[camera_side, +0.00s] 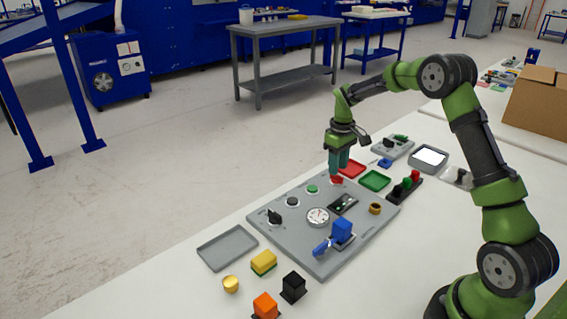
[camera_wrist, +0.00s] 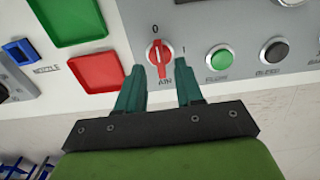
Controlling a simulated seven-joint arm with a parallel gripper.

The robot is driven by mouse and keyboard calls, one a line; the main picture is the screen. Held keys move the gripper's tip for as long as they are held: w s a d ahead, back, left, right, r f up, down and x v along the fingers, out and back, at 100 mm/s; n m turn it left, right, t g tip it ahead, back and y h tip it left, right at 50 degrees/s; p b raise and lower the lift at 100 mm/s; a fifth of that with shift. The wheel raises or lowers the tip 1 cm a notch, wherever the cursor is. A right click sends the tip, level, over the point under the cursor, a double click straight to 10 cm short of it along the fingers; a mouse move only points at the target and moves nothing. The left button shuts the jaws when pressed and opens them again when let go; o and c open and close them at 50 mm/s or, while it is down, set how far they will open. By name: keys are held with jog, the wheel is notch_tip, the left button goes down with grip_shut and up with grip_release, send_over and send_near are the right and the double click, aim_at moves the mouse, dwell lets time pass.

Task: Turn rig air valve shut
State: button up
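The air valve is a red knob (camera_wrist: 159,54) on a pale round base, labelled AIR, with marks 0 and 1 beside it. In the wrist view its handle stands nearly upright in the picture, with its top end near the 0. In the side view the red knob (camera_side: 337,181) is at the far end of the grey rig panel (camera_side: 285,240), just below my fingers. My gripper (camera_side: 339,165) points down over it. In the wrist view my gripper (camera_wrist: 160,72) is open, with one green finger to each side of the knob and gaps between. Contact is not visible.
Close by on the panel are a green button (camera_wrist: 219,57) and a black button (camera_wrist: 274,51). A red tray (camera_side: 352,169) and green tray (camera_side: 375,181) lie beside the panel. A pressure gauge (camera_side: 318,216) and blue lever (camera_side: 322,247) are nearer the camera.

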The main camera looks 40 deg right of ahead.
notch_tip(320, 180, up, 14)
jog(key=shift+r, duration=0.2)
dwell(0.4)
jog(key=s+a+r+m+t+y, duration=0.1)
jog(key=s+a+r+m+t, duration=0.1)
jog(key=s+a, duration=0.8)
jog(key=s+a+r+m+t+y, duration=0.1)
jog(key=s+a+t, duration=0.4)
jog(key=s+a, duration=0.5)
jog(key=s+r+m, duration=0.1)
jog(key=s, duration=0.3)
jog(key=shift+a, duration=0.4)
